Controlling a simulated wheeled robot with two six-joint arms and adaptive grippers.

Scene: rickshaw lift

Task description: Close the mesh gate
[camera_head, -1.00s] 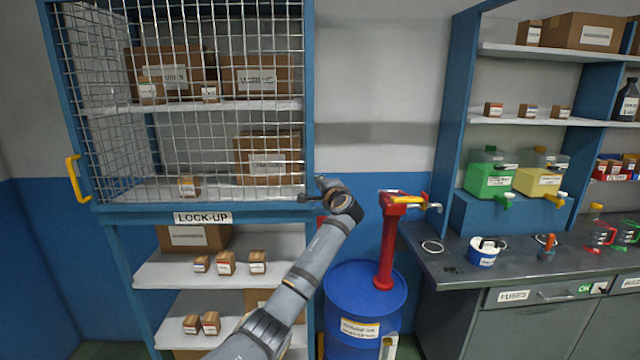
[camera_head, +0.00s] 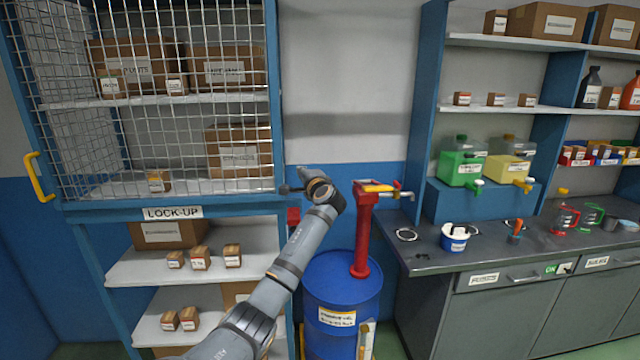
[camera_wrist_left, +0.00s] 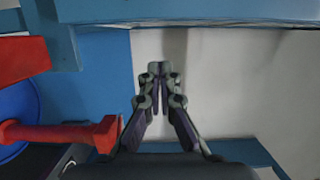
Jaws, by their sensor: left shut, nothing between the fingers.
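The mesh gate (camera_head: 150,110) spans the front of the blue lock-up cabinet in the head view. Its yellow handle (camera_head: 38,177) is on the left edge. The gate lies across the opening; I cannot tell whether it sits flush or is latched. My left gripper (camera_head: 287,189) is at the cabinet's right post, far from the handle, pointing left. It is shut and empty, and its closed fingers (camera_wrist_left: 160,75) show in the left wrist view. Whether it touches the post is unclear. My right gripper is not in view.
A blue drum (camera_head: 342,290) with a red pump (camera_head: 364,230) stands just right of my left arm. A workbench (camera_head: 450,263) with green and yellow jugs is further right. Shelves with small boxes (camera_head: 200,258) are below the gate. Bare wall (camera_head: 345,100) lies between cabinet and bench shelves.

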